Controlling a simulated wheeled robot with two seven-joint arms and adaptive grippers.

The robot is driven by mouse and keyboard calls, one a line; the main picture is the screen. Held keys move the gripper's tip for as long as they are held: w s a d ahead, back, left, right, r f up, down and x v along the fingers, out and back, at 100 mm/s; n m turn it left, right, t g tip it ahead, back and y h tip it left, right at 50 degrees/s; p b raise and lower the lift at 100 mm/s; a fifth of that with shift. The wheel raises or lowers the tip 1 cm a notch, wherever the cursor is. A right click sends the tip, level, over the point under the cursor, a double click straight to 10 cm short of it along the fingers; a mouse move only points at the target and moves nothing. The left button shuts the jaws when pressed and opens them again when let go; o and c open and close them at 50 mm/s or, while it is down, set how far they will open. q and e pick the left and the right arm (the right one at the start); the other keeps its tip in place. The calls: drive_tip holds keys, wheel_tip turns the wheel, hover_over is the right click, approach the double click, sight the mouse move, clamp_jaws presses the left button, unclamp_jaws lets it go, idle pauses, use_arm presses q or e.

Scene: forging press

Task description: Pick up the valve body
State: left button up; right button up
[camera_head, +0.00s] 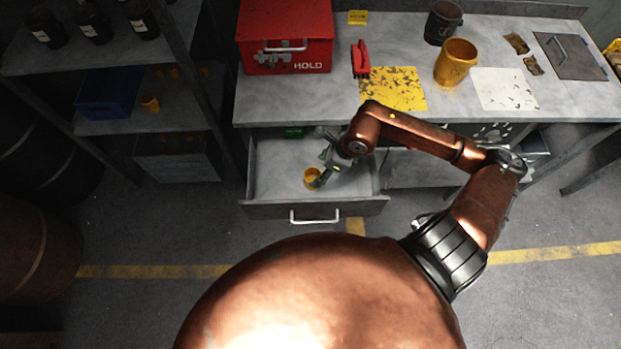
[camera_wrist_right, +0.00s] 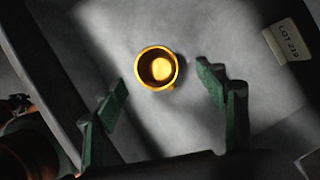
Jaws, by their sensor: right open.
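A small yellow-brass hollow round piece, which I take to be the valve body (camera_head: 311,178), sits in the open drawer (camera_head: 272,170). In the right wrist view it shows as a bright ring (camera_wrist_right: 158,68) seen from above, apart from the fingers. My right gripper (camera_head: 322,178) reaches down into the drawer beside it, partly overlapping it in the head view. Its two green fingers (camera_wrist_right: 165,88) are spread wide with nothing between them, and the piece lies just beyond the tips. My left gripper does not show.
The drawer front (camera_head: 315,208) and side walls surround the piece. A label reading LOT 219 (camera_wrist_right: 287,40) shows nearby. Above, the workbench (camera_head: 300,98) holds a red HOLD box (camera_head: 285,35), a yellow mug-like container (camera_head: 456,62) and a dark one (camera_head: 443,22). Shelves stand at left.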

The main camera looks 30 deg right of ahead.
sight(308, 180)
drive_tip(key=b+x, duration=0.1)
drive_tip(key=x, duration=0.4)
drive_tip(key=shift+a+f, duration=0.25)
drive_tip(key=shift+f, duration=0.05)
drive_tip(key=shift+c, duration=0.6)
drive_tip(key=shift+r, duration=0.1)
drive_tip(key=c, duration=1.5)
